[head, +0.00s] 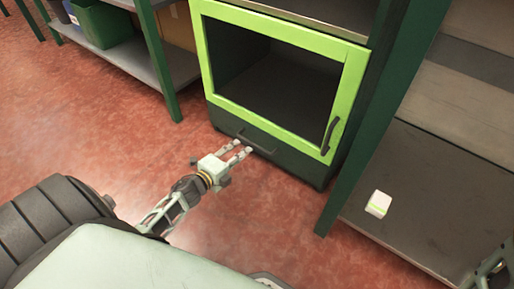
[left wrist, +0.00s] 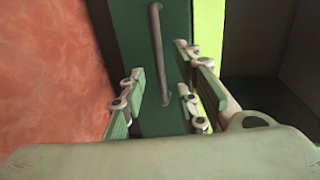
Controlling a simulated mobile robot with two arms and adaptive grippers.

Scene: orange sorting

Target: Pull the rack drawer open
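The rack drawer (head: 283,152) is the dark green front low on the cabinet, below a lime-framed door. It looks shut. Its dark bar handle (head: 262,150) runs along the front. My left gripper (head: 243,148) is close in front of the drawer, by the left part of the handle. In the left wrist view the fingers (left wrist: 162,97) are spread apart, and the handle (left wrist: 158,45) stands between them, its near end at the fingertips. I cannot tell whether they touch it.
The lime-framed door (head: 212,62) above the drawer has its own dark handle (head: 330,136). A small white and green box (head: 378,204) lies on the low shelf (head: 430,190) at right. Red floor (head: 90,120) is clear in front.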

